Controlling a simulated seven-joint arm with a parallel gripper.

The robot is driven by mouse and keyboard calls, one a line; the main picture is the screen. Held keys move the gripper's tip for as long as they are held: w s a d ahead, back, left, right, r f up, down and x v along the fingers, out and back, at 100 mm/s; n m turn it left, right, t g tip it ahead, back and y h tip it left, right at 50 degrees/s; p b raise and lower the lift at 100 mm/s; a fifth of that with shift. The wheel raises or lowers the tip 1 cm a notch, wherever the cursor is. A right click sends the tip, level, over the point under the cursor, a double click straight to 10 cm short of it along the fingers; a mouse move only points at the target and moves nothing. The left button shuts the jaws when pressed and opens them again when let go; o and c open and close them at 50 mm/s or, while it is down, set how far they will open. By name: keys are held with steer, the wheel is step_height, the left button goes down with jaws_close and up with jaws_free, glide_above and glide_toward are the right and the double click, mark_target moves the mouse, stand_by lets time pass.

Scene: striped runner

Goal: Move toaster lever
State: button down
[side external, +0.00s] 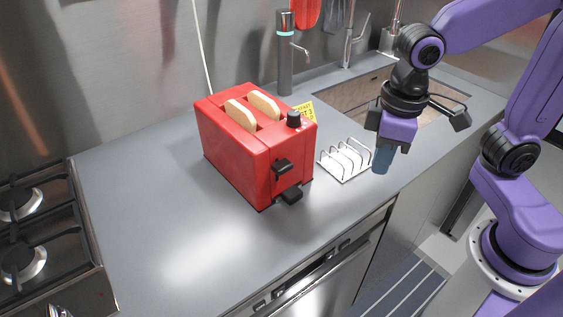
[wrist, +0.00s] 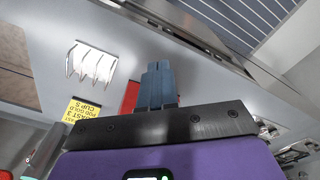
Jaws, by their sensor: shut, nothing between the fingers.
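A red toaster (side external: 236,158) stands upright on the grey counter with two slices of bread (side external: 263,104) showing in its slots. On its front end are a black lever (side external: 283,166), a lower black tab (side external: 291,195) and a black knob (side external: 294,119) at the top corner. My gripper (side external: 381,168) is shut and empty. In the side view it is right of the toaster, above the counter and apart from the lever. In the wrist view its blue fingers (wrist: 159,84) are together, and a small piece of the red toaster (wrist: 130,97) shows beside them; the lever is hidden there.
A white wire toast rack (side external: 346,160) lies between the toaster and my gripper. A yellow card (side external: 304,110) is behind the toaster. A stove (side external: 45,235) is at left and a sink (side external: 350,92) at back right. The counter front of the toaster is clear.

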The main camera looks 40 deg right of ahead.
mark_target(283, 165)
steer(key=w+a+r+m, duration=0.3)
steer(key=w+a+m, duration=0.6)
steer(key=w, duration=0.4)
steer(key=shift+w+a+r+t, duration=0.3)
steer(key=shift+w+a+r, duration=0.1)
steer(key=shift+a, duration=0.3)
steer(key=shift+f, duration=0.2)
steer(key=shift+w+d+f, duration=0.1)
steer(key=shift+w+f, duration=0.05)
steer(key=shift+f, duration=1.45)
steer(key=shift+w+f, duration=0.15)
steer(key=shift+f, duration=1.65)
